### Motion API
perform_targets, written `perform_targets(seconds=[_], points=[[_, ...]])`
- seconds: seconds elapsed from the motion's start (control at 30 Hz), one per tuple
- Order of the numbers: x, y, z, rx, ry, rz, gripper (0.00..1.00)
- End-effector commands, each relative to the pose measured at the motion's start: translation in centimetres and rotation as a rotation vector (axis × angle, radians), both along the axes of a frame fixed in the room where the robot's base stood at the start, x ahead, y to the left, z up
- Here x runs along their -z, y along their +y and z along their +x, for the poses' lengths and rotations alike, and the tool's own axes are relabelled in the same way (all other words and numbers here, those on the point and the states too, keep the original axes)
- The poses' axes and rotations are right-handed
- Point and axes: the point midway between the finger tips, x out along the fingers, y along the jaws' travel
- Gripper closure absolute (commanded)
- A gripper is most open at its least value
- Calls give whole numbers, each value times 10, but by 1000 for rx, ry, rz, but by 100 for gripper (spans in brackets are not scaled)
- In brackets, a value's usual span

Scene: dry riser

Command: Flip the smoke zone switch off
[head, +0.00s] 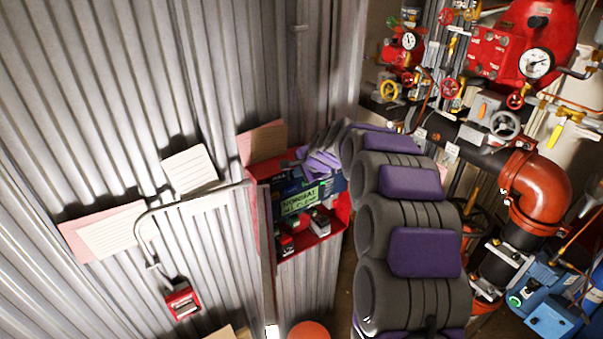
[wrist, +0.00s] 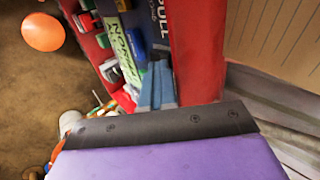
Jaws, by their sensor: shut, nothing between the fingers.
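A red alarm panel (head: 340,222) is on the corrugated wall, with a green display (head: 300,201) reading "NORMAL". Below the display are small switch-like parts (head: 319,220), one pale and others red. No smoke zone label is legible, so I cannot tell which one is that switch. In the wrist view the display (wrist: 122,48) appears sideways, with small green and red parts (wrist: 108,70) beside it. My gripper (head: 318,162) is at the panel's upper part and hides some of it. In the wrist view its blue-grey fingers (wrist: 157,84) are together and empty, close to the panel face beside the display; contact is unclear.
Paper sheets (head: 190,169) hang on the wall left of the panel. A small red box (head: 182,303) on a conduit is lower left. Red valves, gauges and pipes (head: 500,60) crowd the right. An orange round object (wrist: 43,32) is below the panel.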

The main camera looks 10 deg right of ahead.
Motion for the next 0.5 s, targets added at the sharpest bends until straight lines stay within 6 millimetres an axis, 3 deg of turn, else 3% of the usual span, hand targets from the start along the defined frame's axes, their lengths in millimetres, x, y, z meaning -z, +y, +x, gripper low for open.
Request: perform_targets(seconds=[0.03,0.3,0.5], points=[[-11,-1,3,6,-23,1,100],[-21,-21,-29,3,-17,5,100],[-51,-32,-48,2,-13,3,100]])
